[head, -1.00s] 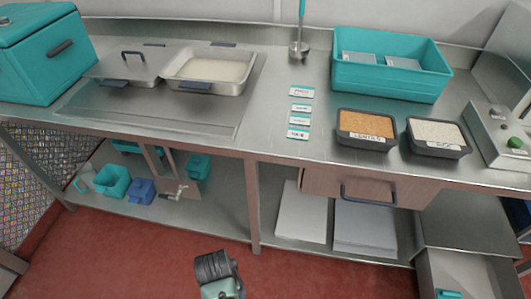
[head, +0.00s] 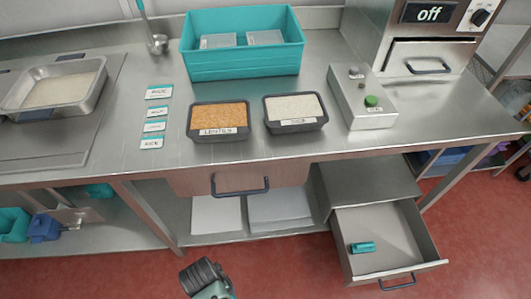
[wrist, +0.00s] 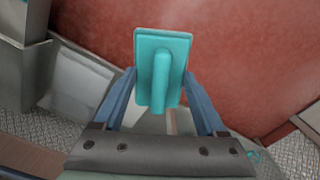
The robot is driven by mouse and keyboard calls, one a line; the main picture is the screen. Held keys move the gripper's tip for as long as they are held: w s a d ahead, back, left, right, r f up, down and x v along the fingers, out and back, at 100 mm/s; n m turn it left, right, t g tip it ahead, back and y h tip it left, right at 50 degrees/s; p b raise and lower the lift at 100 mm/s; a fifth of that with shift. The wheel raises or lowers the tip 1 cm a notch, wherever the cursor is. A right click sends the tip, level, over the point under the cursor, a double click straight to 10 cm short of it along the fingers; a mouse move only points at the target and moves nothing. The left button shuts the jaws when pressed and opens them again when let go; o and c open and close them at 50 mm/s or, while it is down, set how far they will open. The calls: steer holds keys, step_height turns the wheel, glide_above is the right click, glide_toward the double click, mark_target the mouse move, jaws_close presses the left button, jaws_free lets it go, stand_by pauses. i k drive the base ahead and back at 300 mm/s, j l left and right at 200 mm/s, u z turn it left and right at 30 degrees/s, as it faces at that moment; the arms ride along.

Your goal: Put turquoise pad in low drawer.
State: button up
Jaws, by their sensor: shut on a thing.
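A turquoise pad (wrist: 163,65), a flat plate with a raised grip bar, is held between the blue fingers of my gripper (wrist: 160,100) in the wrist view. My gripper is shut on it, and red floor shows beyond. The low drawer (head: 410,240) at the right of the head view is pulled open, with its front handle toward the floor. A small turquoise object (head: 362,247) lies inside it near the left side. My gripper and the held pad do not show in the head view.
The steel counter (head: 240,160) carries a turquoise bin (head: 243,65), a lentil tray (head: 218,120), a white-grain tray (head: 295,110) and a control box with a green button (head: 371,101). A closed drawer (head: 238,182) is under the counter. Red floor lies clear in front.

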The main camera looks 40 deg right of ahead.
mark_target(381, 237)
steer(key=l+z, duration=0.2)
steer(key=l, duration=1.25)
steer(key=l+z, duration=0.2)
steer(key=l, duration=1.3)
